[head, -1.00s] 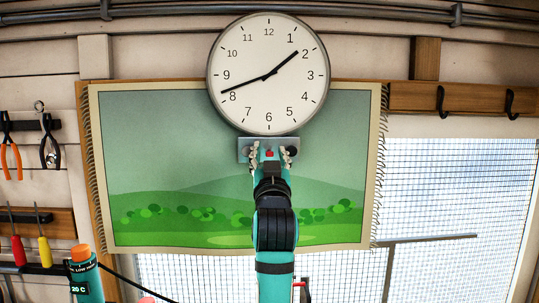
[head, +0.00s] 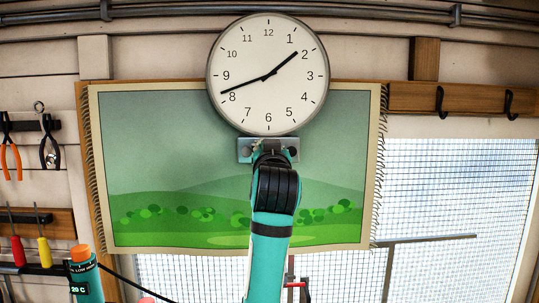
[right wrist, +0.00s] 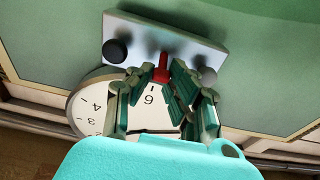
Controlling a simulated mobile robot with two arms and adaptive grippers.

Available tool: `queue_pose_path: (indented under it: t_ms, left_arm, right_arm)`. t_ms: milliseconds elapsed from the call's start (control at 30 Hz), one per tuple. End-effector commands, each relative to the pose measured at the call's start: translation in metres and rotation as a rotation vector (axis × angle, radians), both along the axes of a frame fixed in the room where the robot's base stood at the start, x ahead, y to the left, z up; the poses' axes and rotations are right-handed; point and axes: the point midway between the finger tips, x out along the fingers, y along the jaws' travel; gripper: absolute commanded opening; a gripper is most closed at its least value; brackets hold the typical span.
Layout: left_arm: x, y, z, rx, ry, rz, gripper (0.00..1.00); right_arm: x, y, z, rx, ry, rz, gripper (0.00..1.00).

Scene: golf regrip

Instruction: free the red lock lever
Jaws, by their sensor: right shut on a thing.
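The red lock lever (right wrist: 162,66) stands out from a grey metal plate (right wrist: 190,42) in the right wrist view. In the head view the plate (head: 246,149) sits just under the wall clock (head: 268,100). There my right arm covers the lever and most of the gripper. My left gripper is in neither view.
A cloth with a green landscape (head: 160,150) hangs behind the plate and clock. Pliers (head: 48,150) and screwdrivers (head: 44,250) hang at the left. A teal thing with an orange top (head: 82,265) stands at lower left. Black hooks (head: 441,100) are on the right wall.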

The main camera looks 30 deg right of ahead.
Motion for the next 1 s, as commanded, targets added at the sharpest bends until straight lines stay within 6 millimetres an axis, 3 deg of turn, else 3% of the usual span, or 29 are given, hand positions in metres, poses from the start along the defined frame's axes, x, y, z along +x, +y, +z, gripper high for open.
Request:
queue_pose_path:
  t_ms: [233, 567, 600, 767, 1000]
  left_arm:
    - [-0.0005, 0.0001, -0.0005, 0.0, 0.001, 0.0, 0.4]
    - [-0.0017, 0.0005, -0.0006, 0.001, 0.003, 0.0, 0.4]
    - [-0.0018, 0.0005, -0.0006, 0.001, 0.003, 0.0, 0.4]
    - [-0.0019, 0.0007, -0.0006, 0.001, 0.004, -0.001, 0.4]
    - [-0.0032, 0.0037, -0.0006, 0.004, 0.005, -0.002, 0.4]
  right_arm:
    - [0.0024, -0.0009, 0.0044, 0.079, 0.129, 0.001, 0.0]
    - [0.0025, -0.0009, 0.0035, 0.086, 0.142, 0.001, 0.0]
    - [0.0025, -0.001, 0.0034, 0.086, 0.142, 0.001, 0.18]
    - [0.0023, -0.0009, 0.004, 0.085, 0.14, 0.001, 0.39]
    - [0.0019, -0.0008, 0.0051, 0.084, 0.137, 0.001, 0.4]
